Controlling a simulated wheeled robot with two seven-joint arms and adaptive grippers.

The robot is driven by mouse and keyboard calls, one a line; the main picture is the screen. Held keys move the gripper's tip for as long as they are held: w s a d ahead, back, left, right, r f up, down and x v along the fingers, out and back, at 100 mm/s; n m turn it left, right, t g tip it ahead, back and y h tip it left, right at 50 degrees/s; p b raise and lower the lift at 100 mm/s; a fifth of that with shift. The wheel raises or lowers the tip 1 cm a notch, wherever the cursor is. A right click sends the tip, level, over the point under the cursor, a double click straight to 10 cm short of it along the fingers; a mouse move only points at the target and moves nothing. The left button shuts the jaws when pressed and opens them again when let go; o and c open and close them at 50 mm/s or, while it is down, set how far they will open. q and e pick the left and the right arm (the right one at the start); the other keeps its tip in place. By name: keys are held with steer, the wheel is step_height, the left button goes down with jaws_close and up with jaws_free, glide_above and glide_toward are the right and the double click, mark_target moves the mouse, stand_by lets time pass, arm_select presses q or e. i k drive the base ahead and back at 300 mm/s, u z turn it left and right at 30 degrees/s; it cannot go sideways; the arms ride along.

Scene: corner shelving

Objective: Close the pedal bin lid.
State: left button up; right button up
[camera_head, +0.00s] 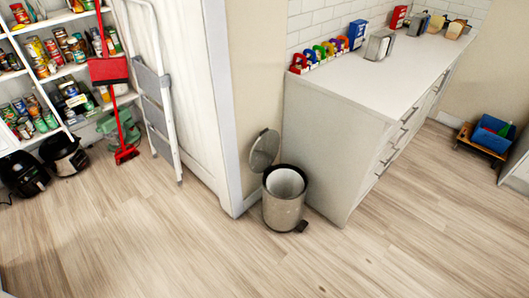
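A metal pedal bin (282,208) stands on the wooden floor, in the corner between a pale wall end and the white counter. Its round grey lid (264,151) is open, tilted up and back to the left of the rim. The bin's pale inside shows and looks empty. A dark pedal (301,227) sticks out at the bin's lower right front. Neither of my grippers is in this view.
A white counter (315,145) with drawers stands right of the bin. A step ladder (155,95), a red broom (125,153) and stocked shelves are at the left. A wheeled wooden dolly (482,145) holds a blue container at far right. The floor in front is clear.

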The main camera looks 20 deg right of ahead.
mark_target(264, 150)
steer(key=u, duration=0.1)
steer(key=k, duration=0.45)
steer(key=z, duration=1.15)
steer(key=i, duration=1.4)
steer(key=u, duration=1)
steer(key=i, duration=0.6)
steer(key=u, duration=0.65)
